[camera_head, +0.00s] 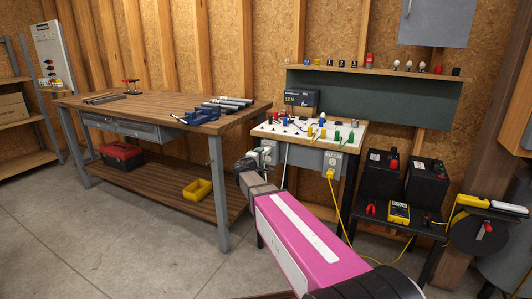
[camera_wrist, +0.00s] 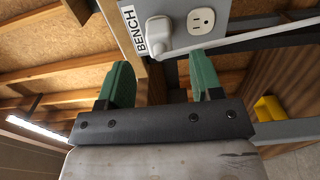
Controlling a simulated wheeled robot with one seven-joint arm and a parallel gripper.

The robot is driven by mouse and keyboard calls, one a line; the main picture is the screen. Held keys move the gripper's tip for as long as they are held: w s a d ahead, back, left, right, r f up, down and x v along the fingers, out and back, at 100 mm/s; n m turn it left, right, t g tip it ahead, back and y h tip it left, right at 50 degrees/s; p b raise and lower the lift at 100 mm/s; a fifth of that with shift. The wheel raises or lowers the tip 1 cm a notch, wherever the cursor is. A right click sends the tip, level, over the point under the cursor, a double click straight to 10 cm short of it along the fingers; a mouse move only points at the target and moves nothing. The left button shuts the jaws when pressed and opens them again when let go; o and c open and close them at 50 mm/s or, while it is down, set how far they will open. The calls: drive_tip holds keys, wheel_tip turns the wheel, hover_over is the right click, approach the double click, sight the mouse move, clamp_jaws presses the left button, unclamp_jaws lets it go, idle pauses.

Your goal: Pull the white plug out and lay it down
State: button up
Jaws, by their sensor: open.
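The white plug (camera_wrist: 158,32) sits in the left socket of a grey outlet box (camera_wrist: 188,38) labelled BENCH, in the wrist view. A white cord (camera_wrist: 250,40) runs from near the plug to the right. The socket beside the plug is empty. My gripper (camera_wrist: 161,75) is open, its two green fingers apart and nothing between them. The plug is ahead of the gap between the fingers, not visibly touched. In the head view the arm reaches to the outlet box (camera_head: 269,150) at the left end of the small bench; the plug is too small there to make out clearly.
The small bench (camera_head: 352,133) carries several coloured terminals. A second outlet box with a yellow plug (camera_head: 330,173) and cord is to the right. The wooden workbench (camera_head: 150,105) stands close on the left, with a yellow bin (camera_head: 198,190) on its lower shelf.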

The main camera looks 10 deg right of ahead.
sight(265, 153)
drive_tip(key=shift+x, duration=3)
clamp_jaws()
drive_tip(key=shift+s, duration=0.15)
drive_tip(key=shift+v, duration=2.9)
